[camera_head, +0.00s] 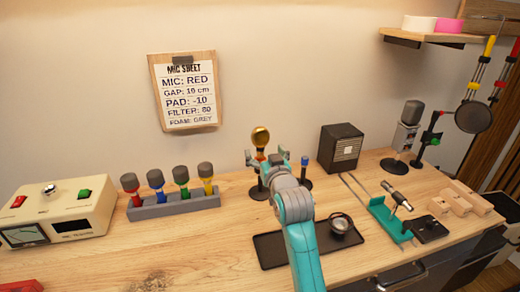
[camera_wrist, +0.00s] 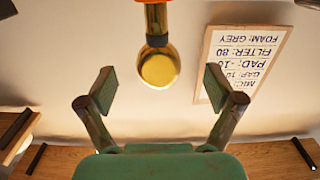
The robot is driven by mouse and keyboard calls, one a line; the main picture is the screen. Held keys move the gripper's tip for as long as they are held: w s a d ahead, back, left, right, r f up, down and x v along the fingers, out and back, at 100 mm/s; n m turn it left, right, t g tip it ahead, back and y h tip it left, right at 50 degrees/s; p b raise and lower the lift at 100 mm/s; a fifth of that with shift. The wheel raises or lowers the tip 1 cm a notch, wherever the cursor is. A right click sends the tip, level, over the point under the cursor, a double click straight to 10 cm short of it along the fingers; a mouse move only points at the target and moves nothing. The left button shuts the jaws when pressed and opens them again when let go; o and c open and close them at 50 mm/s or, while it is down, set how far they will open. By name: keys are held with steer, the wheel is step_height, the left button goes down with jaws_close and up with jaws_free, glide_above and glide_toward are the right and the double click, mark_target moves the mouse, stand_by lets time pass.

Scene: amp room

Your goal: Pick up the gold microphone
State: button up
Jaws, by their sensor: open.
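A grey rack (camera_head: 175,205) with several coloured microphones stands to the left. A small blue-and-black item (camera_head: 305,172) stands close on the right, near a black speaker box (camera_head: 340,148). A dark tray (camera_head: 268,250) lies in front. The mic sheet (camera_head: 185,90) hangs behind.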

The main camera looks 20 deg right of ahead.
mark_target(262, 145)
steer(key=shift+w+d+f, duration=0.1)
steer(key=shift+w, duration=1.35)
steer(key=shift+w+f, duration=0.1)
steer(key=shift+w, duration=1.35)
steer(key=c, duration=1.5)
steer(key=shift+r, duration=0.1)
steer(key=shift+r, duration=0.1)
step_height(262, 145, up, 10)
steer(key=shift+f, duration=0.1)
